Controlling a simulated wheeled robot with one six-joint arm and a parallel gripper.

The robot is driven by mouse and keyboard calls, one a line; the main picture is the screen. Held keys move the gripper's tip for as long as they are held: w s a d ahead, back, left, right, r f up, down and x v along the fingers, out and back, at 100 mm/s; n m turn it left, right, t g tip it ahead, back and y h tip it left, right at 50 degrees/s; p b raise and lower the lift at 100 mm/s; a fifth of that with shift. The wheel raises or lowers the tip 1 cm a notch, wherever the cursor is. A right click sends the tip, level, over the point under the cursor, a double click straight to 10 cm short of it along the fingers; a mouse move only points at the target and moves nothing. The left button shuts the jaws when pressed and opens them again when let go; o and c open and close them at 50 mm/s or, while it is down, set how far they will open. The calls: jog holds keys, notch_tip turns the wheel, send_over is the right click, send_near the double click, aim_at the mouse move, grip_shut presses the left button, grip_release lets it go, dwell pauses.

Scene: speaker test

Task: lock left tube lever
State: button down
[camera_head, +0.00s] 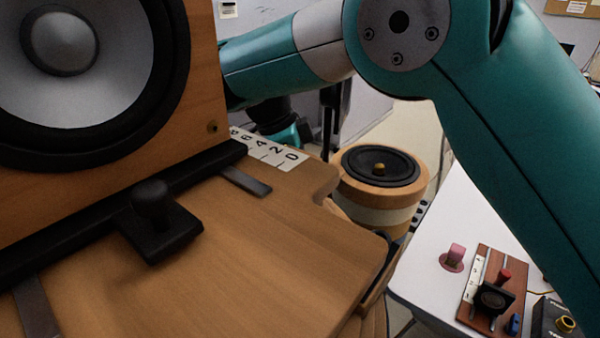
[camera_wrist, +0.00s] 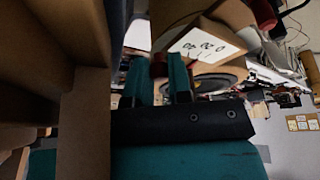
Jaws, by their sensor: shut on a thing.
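In the wrist view, the two teal fingers of my gripper (camera_wrist: 157,75) stand close together around a small dark red piece (camera_wrist: 158,69). It looks like a lever knob, but most of it is hidden between the fingers, so its angle cannot be told. In the head view my arm reaches behind the right edge of the wooden speaker box (camera_head: 212,90). Part of the teal gripper end shows low behind that corner, with its fingertips hidden. The tube itself cannot be made out clearly.
A black slide bar with a knob (camera_head: 152,200) runs along the box's front on a wooden board (camera_head: 270,235). A numbered white scale (camera_head: 275,152) lies beyond. A round wooden speaker (camera_head: 375,190) stands right of the board. A white table (camera_head: 440,215) holds a small control panel (camera_head: 472,305).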

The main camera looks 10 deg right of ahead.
jog(key=shift+s, duration=0.1)
jog(key=c, duration=1)
grip_release()
jog(key=shift+c, duration=0.2)
jog(key=shift+p, duration=0.3)
